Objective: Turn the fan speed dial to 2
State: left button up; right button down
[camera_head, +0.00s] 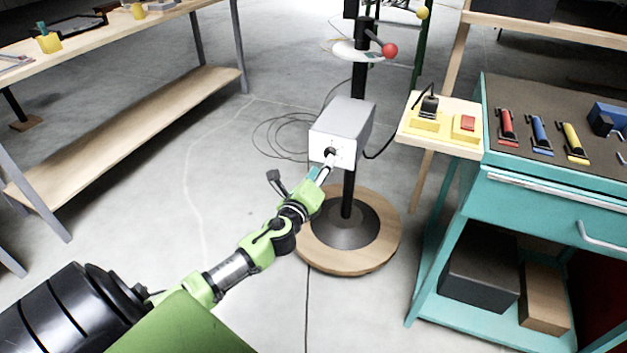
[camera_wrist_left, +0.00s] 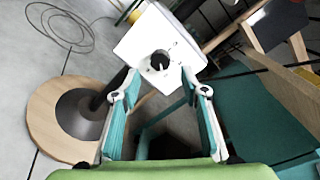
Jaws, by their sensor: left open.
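The fan speed dial (camera_head: 330,152) is a small black knob on the white front of a grey box (camera_head: 350,112) mounted on a black pole. In the left wrist view the dial (camera_wrist_left: 159,62) shows with small marks around it, too small to read. My left gripper (camera_head: 322,171) is just below and in front of the dial. In the left wrist view, its teal-padded fingers (camera_wrist_left: 163,84) are apart with nothing between them, and the dial appears beyond the tips. Contact cannot be told. My right gripper is not in view.
The pole stands on a round wooden base (camera_head: 380,251). A white disc (camera_head: 352,50) and a red ball (camera_head: 390,51) are above the box. A teal cart (camera_head: 468,190) with tools stands at right, a wooden bench (camera_head: 110,140) at left. Cables lie on the floor.

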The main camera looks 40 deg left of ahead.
pick_arm(q)
jog(key=v, duration=0.6)
jog(key=shift+s, duration=0.25)
